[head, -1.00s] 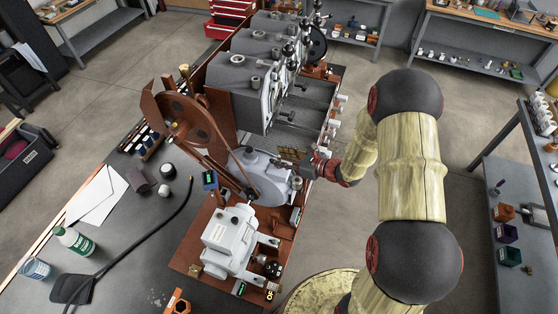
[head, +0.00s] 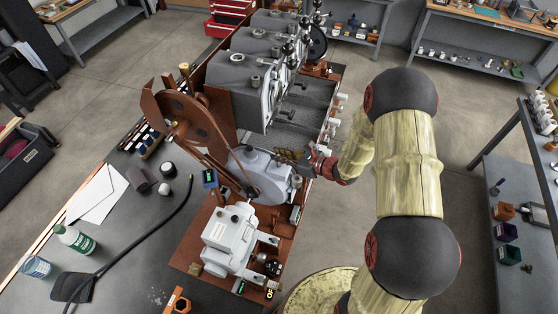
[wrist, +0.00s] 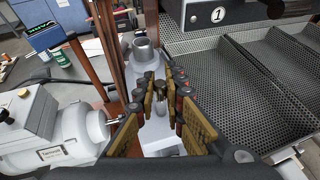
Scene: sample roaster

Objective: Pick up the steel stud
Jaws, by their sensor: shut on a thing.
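The steel stud (wrist: 160,88) is a small shiny metal pin, seen in the wrist view between the pads of my gripper (wrist: 163,98). My gripper is shut on it, with one tan ribbed pad on each side. The pads hide part of the stud, and I cannot tell whether its lower end touches the grey machine surface below. In the head view my gripper (head: 299,158) is beside the roaster, just right of the grey rounded housing (head: 258,172). The stud is too small to make out there.
A grey upright spout (wrist: 146,50) stands just beyond the fingertips. Perforated trays (wrist: 220,80) lie to the right and a white motor (wrist: 65,125) to the left. The roaster drums (head: 240,75) stand behind. Open floor (head: 335,215) lies right of the bench.

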